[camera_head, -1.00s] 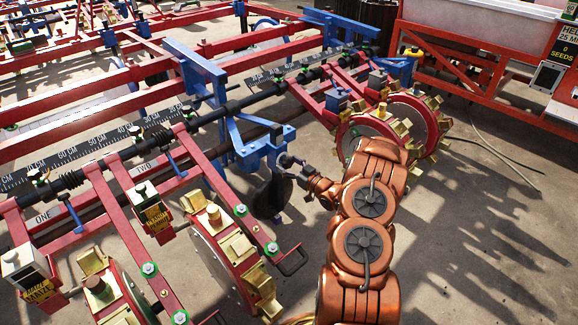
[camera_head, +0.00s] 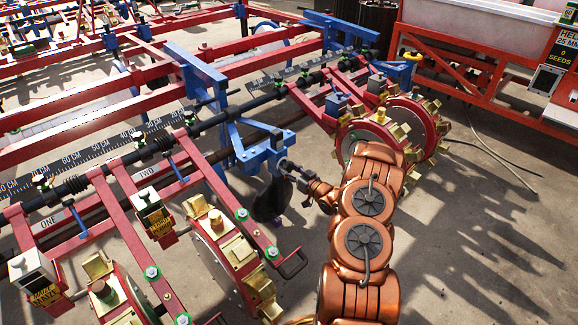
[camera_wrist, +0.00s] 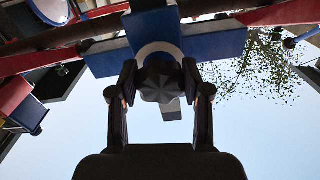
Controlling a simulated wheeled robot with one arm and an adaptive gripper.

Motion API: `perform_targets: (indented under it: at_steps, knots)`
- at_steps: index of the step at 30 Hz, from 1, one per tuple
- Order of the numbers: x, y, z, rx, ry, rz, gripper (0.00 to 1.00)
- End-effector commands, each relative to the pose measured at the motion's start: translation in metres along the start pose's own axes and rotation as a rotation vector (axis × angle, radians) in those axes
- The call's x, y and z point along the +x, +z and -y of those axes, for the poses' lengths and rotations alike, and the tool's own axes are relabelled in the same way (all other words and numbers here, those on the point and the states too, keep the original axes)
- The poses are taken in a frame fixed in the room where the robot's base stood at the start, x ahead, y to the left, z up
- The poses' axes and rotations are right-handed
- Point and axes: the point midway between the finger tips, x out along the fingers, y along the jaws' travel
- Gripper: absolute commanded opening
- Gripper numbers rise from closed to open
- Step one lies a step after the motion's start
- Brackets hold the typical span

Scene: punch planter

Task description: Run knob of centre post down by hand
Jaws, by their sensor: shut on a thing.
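In the wrist view a dark, lobed knob (camera_wrist: 161,82) sits between the two fingers of my gripper (camera_wrist: 159,92), under a blue bracket (camera_wrist: 110,57) with a pale ring around the knob's base. In the head view my gripper (camera_head: 297,174) is at the end of my copper-coloured arm. It is beside the blue bracket of the centre post (camera_head: 262,153) on the planter's toolbar. My gripper is shut on the knob. The knob is small and mostly hidden by my gripper in the head view. A dark disc (camera_head: 271,199) hangs just below and left of my gripper.
Red row arms with gold-cupped punch wheels stand at the lower left (camera_head: 236,250) and beyond my arm (camera_head: 410,118). An orange-red machine (camera_head: 490,75) stands at the back right. The concrete floor at right is open, with a hose (camera_head: 500,160).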

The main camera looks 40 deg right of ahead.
Motion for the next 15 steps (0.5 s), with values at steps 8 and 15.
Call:
perform_targets:
  at_steps: [8, 15]
  knots:
    - [-0.0003, -0.0022, 0.0018, 0.155, 0.000, 0.003, 0.13]
    - [-0.0004, 0.0009, 0.0016, 0.192, 0.000, 0.001, 0.13]
